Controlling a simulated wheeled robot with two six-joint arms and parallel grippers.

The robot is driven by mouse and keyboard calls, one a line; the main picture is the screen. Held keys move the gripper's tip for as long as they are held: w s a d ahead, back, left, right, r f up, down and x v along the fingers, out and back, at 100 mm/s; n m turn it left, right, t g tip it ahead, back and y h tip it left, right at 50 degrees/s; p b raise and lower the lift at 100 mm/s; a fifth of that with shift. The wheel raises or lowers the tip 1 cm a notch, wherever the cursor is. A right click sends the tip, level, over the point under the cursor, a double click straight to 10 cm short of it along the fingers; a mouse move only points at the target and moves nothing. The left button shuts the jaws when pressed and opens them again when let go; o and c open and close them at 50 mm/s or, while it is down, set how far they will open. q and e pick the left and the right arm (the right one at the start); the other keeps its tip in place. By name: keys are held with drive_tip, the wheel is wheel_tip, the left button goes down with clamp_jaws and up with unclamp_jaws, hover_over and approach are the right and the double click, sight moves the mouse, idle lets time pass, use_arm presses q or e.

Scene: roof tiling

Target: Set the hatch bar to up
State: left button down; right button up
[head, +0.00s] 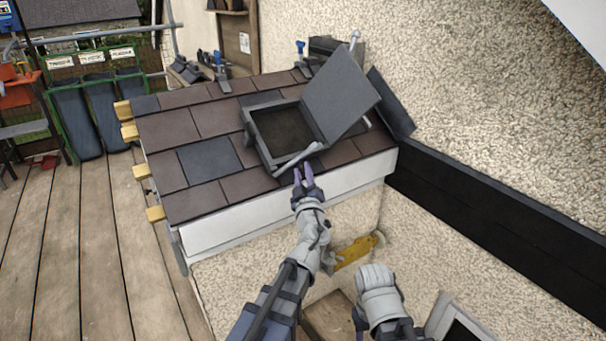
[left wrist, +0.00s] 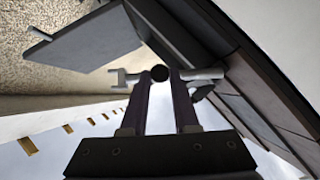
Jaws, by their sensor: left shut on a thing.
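The roof hatch has a dark frame (head: 258,137) set in the tiles, and its grey lid (head: 342,93) stands open, tilted up on the right side. The pale grey hatch bar (head: 290,163) lies slanted along the frame's near edge, low against it. My left gripper (head: 303,170) is shut on the bar at the near edge. In the left wrist view its two fingers (left wrist: 160,100) meet the bar (left wrist: 205,74), whose forked end sticks out to the left. The fingers hide part of the bar. My right gripper is not in view.
Brown and slate tiles surround the hatch, with a white fascia (head: 240,222) below. A rough rendered wall (head: 480,80) closes off the right. Small tools lie at the roof's back edge. A wooden deck (head: 80,250) lies left, with green-framed bins (head: 98,105) behind.

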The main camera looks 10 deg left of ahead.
use_arm(q)
drive_tip(key=c, duration=0.7)
unclamp_jaws()
drive_tip(key=shift+o, duration=0.2)
drive_tip(key=shift+s, duration=0.15)
drive_tip(key=b+v, duration=0.1)
drive_tip(key=v, duration=0.6)
drive_tip(key=shift+s, duration=0.3)
